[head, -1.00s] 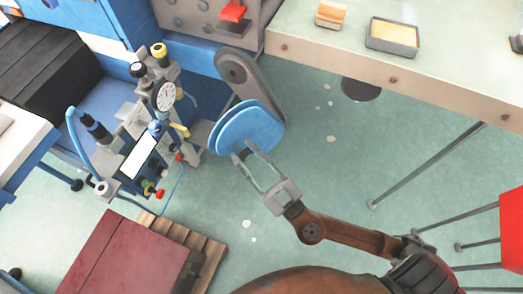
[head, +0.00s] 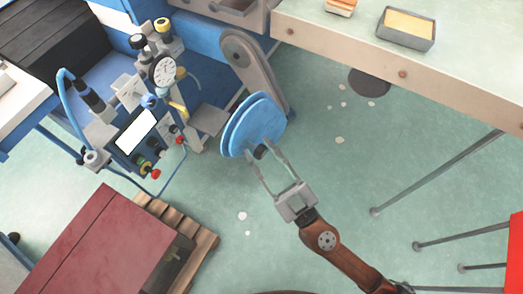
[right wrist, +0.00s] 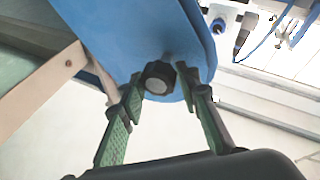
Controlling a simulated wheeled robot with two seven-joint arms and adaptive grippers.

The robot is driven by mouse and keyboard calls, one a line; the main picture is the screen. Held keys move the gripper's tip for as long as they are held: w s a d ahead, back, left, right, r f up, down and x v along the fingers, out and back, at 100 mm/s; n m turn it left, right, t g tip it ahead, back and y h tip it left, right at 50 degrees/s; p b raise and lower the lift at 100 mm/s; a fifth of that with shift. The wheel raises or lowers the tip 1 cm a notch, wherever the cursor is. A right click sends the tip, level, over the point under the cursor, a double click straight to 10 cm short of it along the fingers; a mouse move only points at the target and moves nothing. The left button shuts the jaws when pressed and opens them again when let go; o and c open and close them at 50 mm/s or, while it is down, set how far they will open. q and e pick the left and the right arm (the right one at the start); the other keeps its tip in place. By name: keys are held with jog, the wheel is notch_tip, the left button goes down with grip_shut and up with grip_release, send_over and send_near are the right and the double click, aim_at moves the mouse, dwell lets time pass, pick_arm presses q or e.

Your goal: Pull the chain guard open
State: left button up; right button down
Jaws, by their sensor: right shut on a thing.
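The chain guard (head: 262,118) is a blue rounded cover at the lower end of a grey arm on the blue machine. It shows as two blue layers, one behind the other. A dark knob (head: 261,151) sticks out of its face. My right gripper (head: 260,149) has its fingers on either side of this knob and is shut on it. In the right wrist view, the black knob (right wrist: 158,77) sits between the green-padded fingers, with the blue guard (right wrist: 125,30) behind it. My left gripper is not in view.
A control panel (head: 137,137) with a gauge and hoses stands left of the guard. A dark red box (head: 100,240) on a wooden pallet (head: 205,245) lies lower left. A pale table (head: 470,60) with a sponge tray (head: 406,30) is upper right. Thin metal legs cross the right floor.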

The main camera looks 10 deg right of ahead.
jog(key=shift+w+d, duration=0.15)
jog(key=shift+d, duration=0.1)
jog(key=c, duration=1.6)
grip_release()
jog(key=shift+d, duration=0.1)
jog(key=shift+o, duration=0.5)
jog(key=shift+a, duration=0.2)
jog(key=shift+v, duration=0.85)
jog(key=v, duration=1)
jog(key=shift+d, duration=0.1)
